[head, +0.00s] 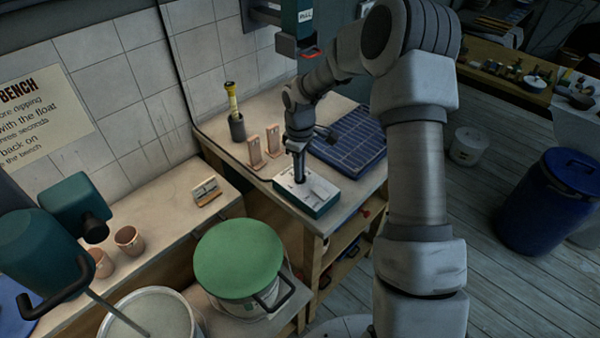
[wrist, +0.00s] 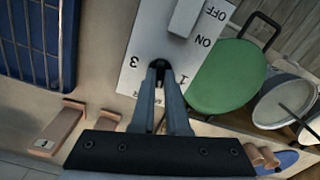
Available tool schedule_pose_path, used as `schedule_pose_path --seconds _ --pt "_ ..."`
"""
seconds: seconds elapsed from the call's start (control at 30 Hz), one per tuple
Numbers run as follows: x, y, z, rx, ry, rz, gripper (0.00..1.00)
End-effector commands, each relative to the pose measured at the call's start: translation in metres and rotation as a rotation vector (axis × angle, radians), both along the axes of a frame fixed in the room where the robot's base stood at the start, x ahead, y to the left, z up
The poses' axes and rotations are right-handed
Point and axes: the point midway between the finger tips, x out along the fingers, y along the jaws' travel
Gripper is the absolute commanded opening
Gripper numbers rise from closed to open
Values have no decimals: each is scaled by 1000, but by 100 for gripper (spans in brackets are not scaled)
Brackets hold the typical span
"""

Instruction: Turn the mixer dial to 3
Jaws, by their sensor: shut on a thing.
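The control box (head: 322,207) has a white top and teal sides and sits on the bench in the head view. Its white face (wrist: 140,42) in the wrist view shows the marks 3 and 1 and the words ON and OFF. My gripper (head: 298,178) points down onto the box. In the wrist view its fingertips (wrist: 158,66) close on the dial between the 3 and the 1. The fingers hide the dial, so its pointer direction cannot be told. A grey raised switch block (wrist: 187,16) stands beside ON and OFF.
A blue slatted mat (head: 350,140) lies behind the box. Pinkish upright brackets (head: 264,147) and a dark cup with a yellow tool (head: 236,125) stand to the left. A green-lidded bucket (head: 240,255) is in front, with a teal mixer (head: 40,240) further left.

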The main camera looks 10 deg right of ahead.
Motion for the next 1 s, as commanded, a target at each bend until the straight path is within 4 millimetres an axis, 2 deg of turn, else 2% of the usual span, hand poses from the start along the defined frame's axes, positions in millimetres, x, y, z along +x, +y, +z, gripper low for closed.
schedule_pose_path --seconds 1.0 --pt "1 1 0 1 -2 -929 0"
